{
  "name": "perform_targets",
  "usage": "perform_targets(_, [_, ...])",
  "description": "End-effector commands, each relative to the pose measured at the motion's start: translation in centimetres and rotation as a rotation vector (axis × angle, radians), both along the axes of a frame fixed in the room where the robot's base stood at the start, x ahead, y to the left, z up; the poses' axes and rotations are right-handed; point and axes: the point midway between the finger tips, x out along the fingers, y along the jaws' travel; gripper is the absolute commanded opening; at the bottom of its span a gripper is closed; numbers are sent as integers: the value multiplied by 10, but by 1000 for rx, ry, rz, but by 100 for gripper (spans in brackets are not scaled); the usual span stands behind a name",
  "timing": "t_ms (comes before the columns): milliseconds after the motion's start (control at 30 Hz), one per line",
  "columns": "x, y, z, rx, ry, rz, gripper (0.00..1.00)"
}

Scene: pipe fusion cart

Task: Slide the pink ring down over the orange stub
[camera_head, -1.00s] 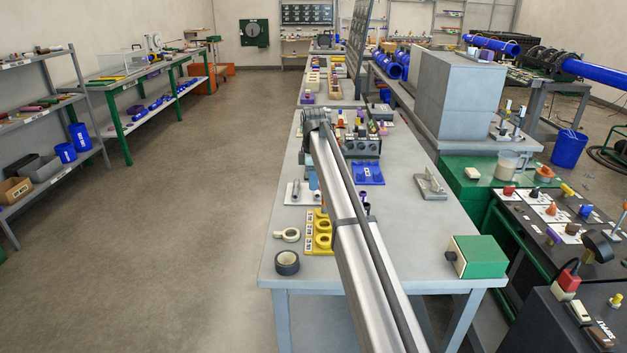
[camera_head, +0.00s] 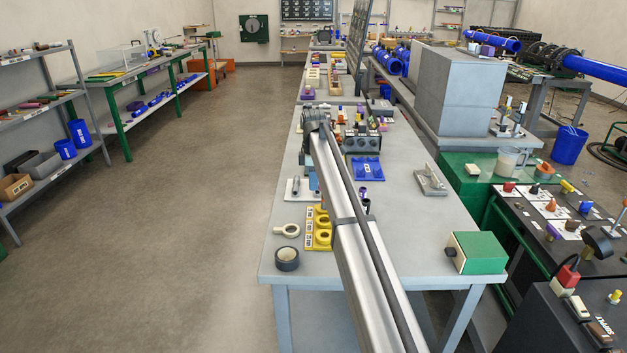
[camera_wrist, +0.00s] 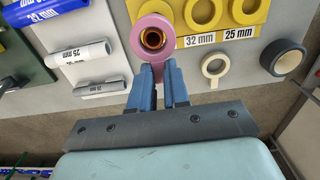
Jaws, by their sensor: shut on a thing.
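In the wrist view, the pink ring (camera_wrist: 136,38) is held at the tips of my gripper (camera_wrist: 158,68), whose two blue fingers are closed on its near edge. The orange stub (camera_wrist: 153,38) shows as a round, copper-coloured end inside the ring's opening. From this steep angle I cannot tell how high the ring sits relative to the stub. In the head view, my arm hides the ring, the stub and the fingertips.
A yellow holder (camera_wrist: 238,13) with labelled holes is close on the ring's right. Grey pipe pieces (camera_wrist: 80,53) lie on the left. A green box (camera_head: 478,253) stands on the table's right edge.

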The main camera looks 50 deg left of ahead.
Motion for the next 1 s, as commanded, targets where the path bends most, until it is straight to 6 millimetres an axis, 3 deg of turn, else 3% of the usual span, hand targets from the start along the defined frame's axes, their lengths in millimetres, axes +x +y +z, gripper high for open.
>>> perform_targets(800, [0, 0, -9, 0, 0, 0, 0])
perform_targets(833, [0, 0, -9, 0, 0, 0, 18])
perform_targets(1000, [0, 0, -9, 0, 0, 0, 34])
